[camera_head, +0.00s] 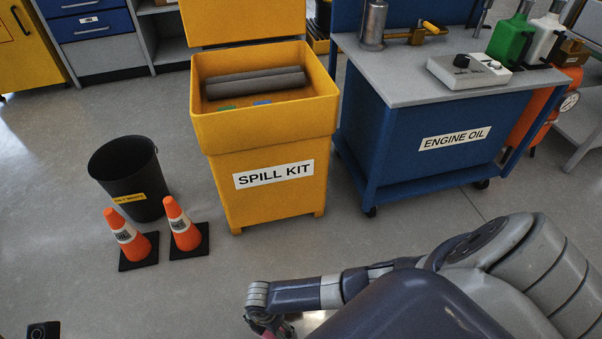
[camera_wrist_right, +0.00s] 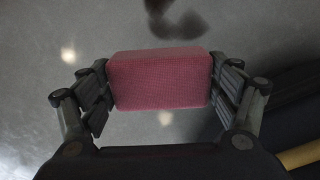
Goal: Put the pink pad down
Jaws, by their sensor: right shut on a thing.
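The pink pad (camera_wrist_right: 160,80) is held between the two fingers of my right gripper (camera_wrist_right: 161,86) in the right wrist view. The fingers press on its left and right ends. Grey floor shows beyond the pad, with a dark blurred shadow above it in the picture. How high the pad is over the floor I cannot tell. In the head view my right arm reaches in from the right, and a sliver of the pink pad (camera_head: 262,320) shows at the bottom edge, mostly hidden.
A yellow spill kit bin (camera_head: 265,130) stands open, with grey rolls (camera_head: 255,83) inside. A black bucket (camera_head: 125,175) and two orange cones (camera_head: 128,236) stand left of it. A blue engine oil cart (camera_head: 440,150) stands right. The floor (camera_head: 160,300) ahead is largely clear.

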